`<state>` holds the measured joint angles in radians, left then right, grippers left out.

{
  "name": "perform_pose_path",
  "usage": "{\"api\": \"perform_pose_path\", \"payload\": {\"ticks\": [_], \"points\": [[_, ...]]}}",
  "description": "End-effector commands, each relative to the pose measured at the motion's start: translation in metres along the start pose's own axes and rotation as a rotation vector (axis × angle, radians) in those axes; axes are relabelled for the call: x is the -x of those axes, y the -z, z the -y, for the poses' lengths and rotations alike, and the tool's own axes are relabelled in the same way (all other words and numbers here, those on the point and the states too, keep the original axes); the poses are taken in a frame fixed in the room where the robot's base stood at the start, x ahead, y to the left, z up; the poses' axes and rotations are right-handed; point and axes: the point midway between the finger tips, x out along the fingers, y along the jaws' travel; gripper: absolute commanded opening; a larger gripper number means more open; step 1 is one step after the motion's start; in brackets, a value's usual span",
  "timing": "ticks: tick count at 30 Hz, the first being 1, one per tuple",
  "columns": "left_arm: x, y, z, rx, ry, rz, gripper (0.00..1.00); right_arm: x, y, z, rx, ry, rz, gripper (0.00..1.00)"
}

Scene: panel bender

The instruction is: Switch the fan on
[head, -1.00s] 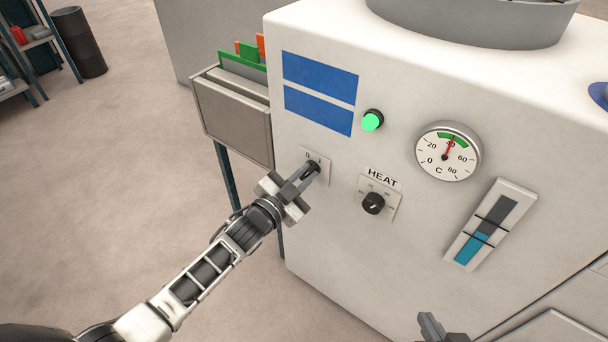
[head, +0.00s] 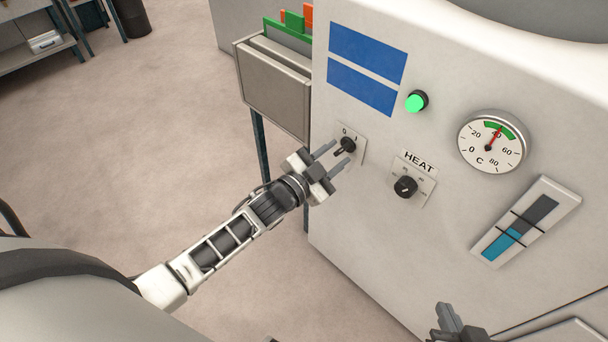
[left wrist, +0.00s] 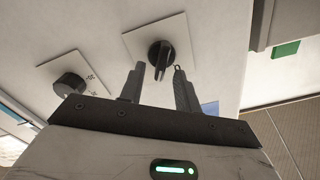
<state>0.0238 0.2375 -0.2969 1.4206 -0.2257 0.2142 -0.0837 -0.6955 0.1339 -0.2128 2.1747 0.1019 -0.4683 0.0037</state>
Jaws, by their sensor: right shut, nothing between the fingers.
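A small black rotary switch (head: 346,145) marked 0 and 1 sits on a light plate on the machine's front face. It also shows in the left wrist view (left wrist: 161,54), just beyond the fingertips. My left gripper (head: 338,154) is open and empty at the switch, one finger on each side of its line and apart from the knob. In the left wrist view the fingers (left wrist: 157,76) stand spread with the knob's pointer between and ahead of them. Nothing on the switch plate names the fan in readable letters. My right gripper (head: 447,318) is shut and empty at the bottom edge.
A HEAT knob (head: 405,187) sits right of the switch, near the left gripper. A lit green lamp (head: 416,102), a dial gauge (head: 492,142) and a blue level gauge (head: 525,222) are on the same face. A document holder (head: 273,85) is at its left side.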

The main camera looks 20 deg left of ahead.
Motion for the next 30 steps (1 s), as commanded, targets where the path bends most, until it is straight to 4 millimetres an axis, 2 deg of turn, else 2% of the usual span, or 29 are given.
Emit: {"api": "perform_pose_path", "payload": {"ticks": [9,15,21,30], "points": [[0.079,-0.001,-0.001,-0.001,-0.002,0.004,0.33,0.0,0.006,-0.001,0.01,-0.004,-0.006,0.0],[0.118,0.0,0.0,-0.001,-0.001,0.002,0.33,0.0,0.006,-0.001,0.011,-0.004,-0.006,0.0],[0.138,0.0,0.0,-0.001,-0.001,0.001,0.33,0.0,0.006,-0.001,0.011,-0.004,-0.005,0.0],[0.141,0.0,0.0,-0.002,0.0,0.0,0.33,0.001,0.004,-0.001,0.01,-0.004,0.0,0.0]]}}
